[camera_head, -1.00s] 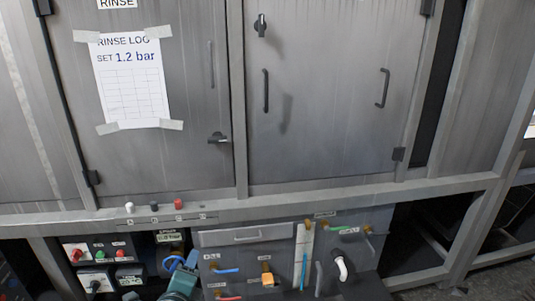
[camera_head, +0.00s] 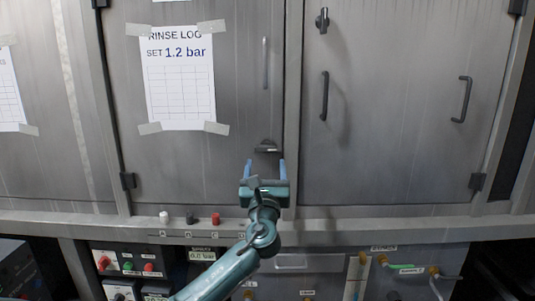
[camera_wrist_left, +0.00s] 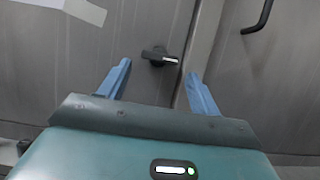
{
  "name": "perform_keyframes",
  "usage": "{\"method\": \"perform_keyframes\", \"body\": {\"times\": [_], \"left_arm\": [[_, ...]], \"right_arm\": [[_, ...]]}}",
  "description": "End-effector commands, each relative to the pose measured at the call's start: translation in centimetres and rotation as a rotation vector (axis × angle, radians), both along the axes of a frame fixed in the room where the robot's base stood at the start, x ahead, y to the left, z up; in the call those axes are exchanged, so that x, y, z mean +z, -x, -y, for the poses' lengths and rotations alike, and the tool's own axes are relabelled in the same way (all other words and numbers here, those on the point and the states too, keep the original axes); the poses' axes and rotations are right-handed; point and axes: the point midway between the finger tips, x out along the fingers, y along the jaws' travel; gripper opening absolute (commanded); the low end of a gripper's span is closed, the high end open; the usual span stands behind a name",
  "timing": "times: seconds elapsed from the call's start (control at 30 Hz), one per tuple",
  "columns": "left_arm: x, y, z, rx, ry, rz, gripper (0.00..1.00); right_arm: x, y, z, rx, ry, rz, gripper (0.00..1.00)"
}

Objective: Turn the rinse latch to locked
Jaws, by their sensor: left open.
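The rinse latch (camera_head: 267,147) is a small dark handle low on the right side of the rinse door (camera_head: 240,110). Its lever lies roughly sideways. In the left wrist view the latch (camera_wrist_left: 158,56) shows a dark knob with a light-tipped lever pointing right, toward the door frame. My left gripper (camera_head: 265,170) is open, with its two blue fingers just below the latch in the head view. In the left wrist view the fingers (camera_wrist_left: 155,85) stand apart on either side of the latch, and no contact shows. My right gripper is not in view.
A rinse log sheet (camera_head: 180,75) is taped to the door, with a vertical handle (camera_head: 265,63) beside it. The right-hand door (camera_head: 400,130) has its own dark latch (camera_head: 322,20) and handles. White, black and red buttons (camera_head: 215,218) sit on the ledge below.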

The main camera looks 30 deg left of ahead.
Motion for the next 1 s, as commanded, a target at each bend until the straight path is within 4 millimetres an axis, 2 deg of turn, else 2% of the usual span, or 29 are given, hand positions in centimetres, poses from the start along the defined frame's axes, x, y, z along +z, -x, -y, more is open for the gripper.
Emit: {"method": "perform_keyframes", "body": {"times": [0.1, 0.3, 0.5, 0.73, 1.0], "left_arm": [[0.9, -2.0, -1.3, 0.001, 0.001, 0.001, 0.64], [2.0, -4.3, -2.6, 0.001, 0.002, 0.0, 0.64], [2.4, -5.2, -3.2, -0.001, 0.003, 0.0, 0.64], [2.4, -5.2, -3.2, -0.002, 0.003, 0.0, 0.64], [2.4, -5.2, -3.2, -0.001, 0.003, 0.0, 0.43]], "right_arm": [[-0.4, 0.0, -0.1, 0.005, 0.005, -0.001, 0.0], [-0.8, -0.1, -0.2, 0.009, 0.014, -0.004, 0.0], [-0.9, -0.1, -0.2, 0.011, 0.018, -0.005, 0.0], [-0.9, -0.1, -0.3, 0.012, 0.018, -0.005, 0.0], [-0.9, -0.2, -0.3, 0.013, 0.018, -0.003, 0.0]]}}
